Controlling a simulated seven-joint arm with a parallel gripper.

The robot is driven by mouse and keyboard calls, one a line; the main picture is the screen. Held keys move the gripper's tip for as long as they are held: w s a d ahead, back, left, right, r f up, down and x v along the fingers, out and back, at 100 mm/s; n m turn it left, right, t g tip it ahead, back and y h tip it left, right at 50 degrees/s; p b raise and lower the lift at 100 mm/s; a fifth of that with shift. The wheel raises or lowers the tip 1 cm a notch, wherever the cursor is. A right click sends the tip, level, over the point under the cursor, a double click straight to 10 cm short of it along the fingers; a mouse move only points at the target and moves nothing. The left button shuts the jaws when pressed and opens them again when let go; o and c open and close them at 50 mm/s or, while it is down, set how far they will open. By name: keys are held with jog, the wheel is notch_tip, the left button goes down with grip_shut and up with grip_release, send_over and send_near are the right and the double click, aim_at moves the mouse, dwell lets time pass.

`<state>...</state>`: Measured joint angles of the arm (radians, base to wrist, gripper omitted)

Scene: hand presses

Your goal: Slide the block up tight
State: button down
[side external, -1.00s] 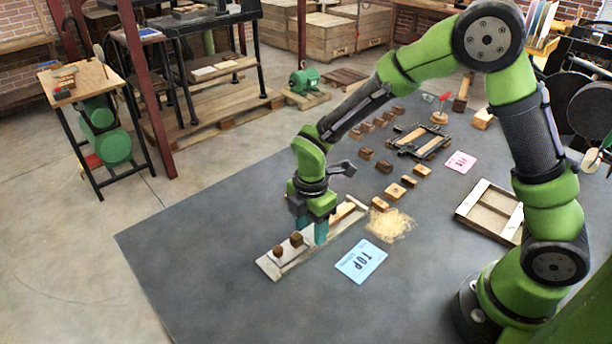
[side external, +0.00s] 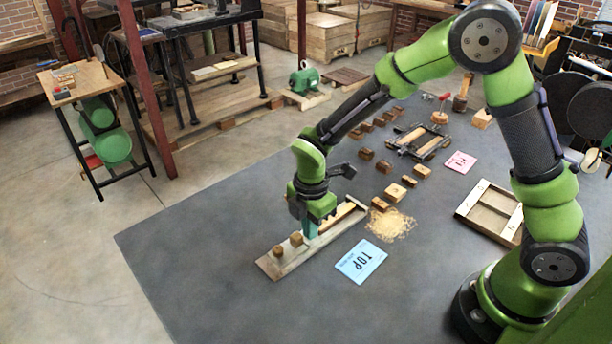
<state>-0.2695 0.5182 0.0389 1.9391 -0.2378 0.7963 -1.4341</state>
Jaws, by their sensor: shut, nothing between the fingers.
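A long pale wooden tray (side external: 266,266) with raised edges lies at the left of the dark table. Two small brown blocks stand in its near-left part: one nearer the end (side external: 279,251), and another (side external: 296,239) a little up and to the right, with a small gap between them. My gripper (side external: 310,233) points down over the tray, just right of the second block. Its teal fingers are shut and empty. I cannot tell whether they touch that block. A longer wooden piece (side external: 344,211) lies in the tray's far end, partly hidden by my gripper.
Several wooden blocks (side external: 395,191) line up behind, near a black-framed press (side external: 420,142). A pink card (side external: 460,162) and a wooden case (side external: 488,208) lie farther right. The table's front is clear.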

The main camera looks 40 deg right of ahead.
aim_at(297, 237)
jog(key=shift+a, duration=0.1)
dwell(0.3)
jog(key=shift+a, duration=1.85)
jog(key=c, duration=0.9)
grip_release()
jog(key=shift+r, duration=0.1)
jog(key=shift+r, duration=3.4)
